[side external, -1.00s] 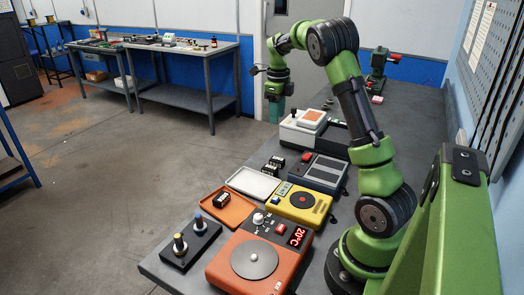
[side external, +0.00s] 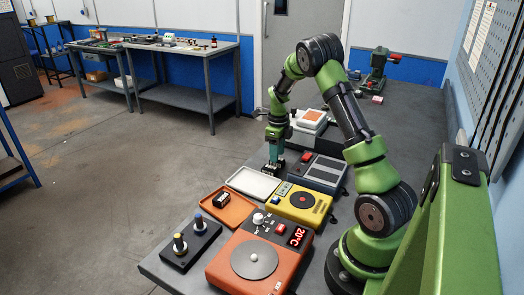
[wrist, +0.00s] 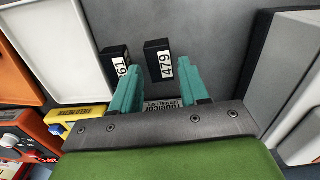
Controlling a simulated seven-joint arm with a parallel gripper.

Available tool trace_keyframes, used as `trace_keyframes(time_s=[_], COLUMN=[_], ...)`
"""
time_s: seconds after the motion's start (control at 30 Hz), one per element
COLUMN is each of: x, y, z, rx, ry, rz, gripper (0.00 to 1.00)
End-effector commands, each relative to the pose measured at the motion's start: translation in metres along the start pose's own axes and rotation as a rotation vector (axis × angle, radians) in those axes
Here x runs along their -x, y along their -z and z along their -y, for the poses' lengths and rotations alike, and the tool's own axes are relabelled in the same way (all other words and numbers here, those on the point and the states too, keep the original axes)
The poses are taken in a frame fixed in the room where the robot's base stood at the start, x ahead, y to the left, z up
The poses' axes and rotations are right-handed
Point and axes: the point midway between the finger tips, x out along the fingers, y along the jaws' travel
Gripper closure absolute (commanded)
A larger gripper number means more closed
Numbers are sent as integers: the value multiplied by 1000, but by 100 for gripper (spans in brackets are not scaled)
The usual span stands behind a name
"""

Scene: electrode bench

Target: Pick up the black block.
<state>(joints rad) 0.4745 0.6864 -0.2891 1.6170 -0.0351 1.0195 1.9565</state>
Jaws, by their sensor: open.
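Two black blocks with white number labels lie on the grey bench, side by side. In the wrist view, one black block (wrist: 156,52) reads 479 and lies just ahead of the gap between my fingertips. The other black block (wrist: 113,58) has a partly hidden label and lies just ahead of the left finger. Another black block (side external: 221,200) lies in the orange tray (side external: 236,215). My gripper (side external: 274,168) points down at the pair, its teal fingers hiding part of them in the side view. In the wrist view my gripper (wrist: 158,78) is open, with no block held.
An empty white tray (side external: 246,181) stands left of the pair, and a grey device (side external: 318,171) stands close on the right. A yellow device (side external: 303,205), an orange hotplate (side external: 235,280) and a black stand with two knobs (side external: 188,250) are nearer the camera.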

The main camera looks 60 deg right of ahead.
Motion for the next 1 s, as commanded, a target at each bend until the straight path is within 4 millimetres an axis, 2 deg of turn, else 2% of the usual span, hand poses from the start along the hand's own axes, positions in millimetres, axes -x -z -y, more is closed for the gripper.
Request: trace_keyframes(time_s=[0.03, 0.17, 0.43, 0.47, 0.73, 1.0], x=[-9, -24, -27, -27, -26, -26], y=[3, 2, 1, 1, 1, 0], z=[0, 0, 0, 0, 0, 0], rx=[-2, -1, -1, -1, 0, 0], ry=[-4, -3, 0, 0, 0, 1], rz=[-3, -2, 0, 0, 0, 1], gripper=[55, 55, 55, 57, 98, 100])
